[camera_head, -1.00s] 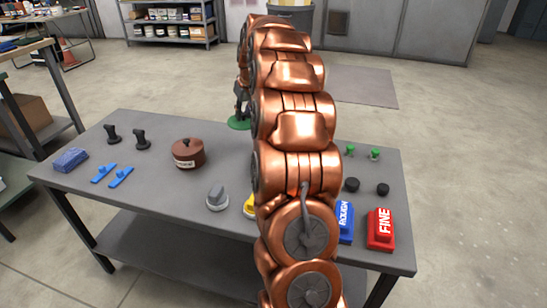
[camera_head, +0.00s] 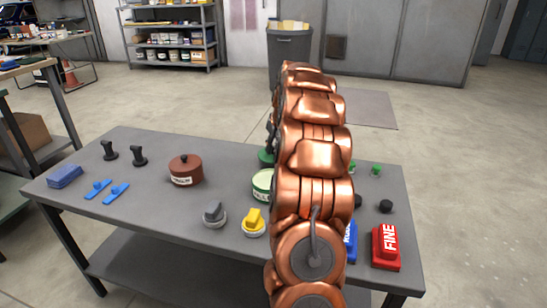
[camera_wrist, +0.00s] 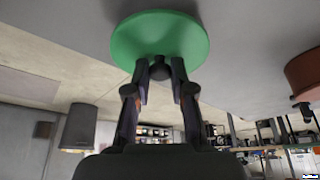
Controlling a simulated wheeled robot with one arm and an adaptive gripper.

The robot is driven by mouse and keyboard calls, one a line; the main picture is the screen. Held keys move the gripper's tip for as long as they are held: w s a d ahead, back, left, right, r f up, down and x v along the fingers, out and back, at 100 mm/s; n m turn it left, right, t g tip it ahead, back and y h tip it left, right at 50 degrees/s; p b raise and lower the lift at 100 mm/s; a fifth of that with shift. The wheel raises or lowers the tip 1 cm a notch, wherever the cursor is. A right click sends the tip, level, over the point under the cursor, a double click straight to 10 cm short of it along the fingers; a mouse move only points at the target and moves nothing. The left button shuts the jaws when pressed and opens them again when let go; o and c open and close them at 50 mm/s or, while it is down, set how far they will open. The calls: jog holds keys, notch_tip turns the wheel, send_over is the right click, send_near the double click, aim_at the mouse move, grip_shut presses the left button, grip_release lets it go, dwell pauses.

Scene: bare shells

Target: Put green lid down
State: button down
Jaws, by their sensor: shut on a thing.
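The green lid (camera_wrist: 160,38) fills the top middle of the wrist view, which looks upside down. My gripper (camera_wrist: 160,74) is shut on its dark knob. In the head view a sliver of the lid (camera_head: 265,157) shows left of my arm, near the table's back edge; my arm hides the rest and most of the gripper. I cannot tell whether the lid touches the table. An open pot with a green rim and label (camera_head: 261,186) stands in front of it, partly behind my arm.
A lidded brown pot (camera_head: 185,171) stands left on the grey table (camera_head: 150,225). A grey-knobbed piece (camera_head: 214,214) and yellow-knobbed piece (camera_head: 253,222) are in front. Red FINE block (camera_head: 386,246) and blue block (camera_head: 351,241) are right. Table between brown and green pots is clear.

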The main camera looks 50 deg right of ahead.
jog(key=shift+f, duration=1.75)
jog(key=shift+f, duration=0.15)
jog(key=c, duration=1)
grip_release()
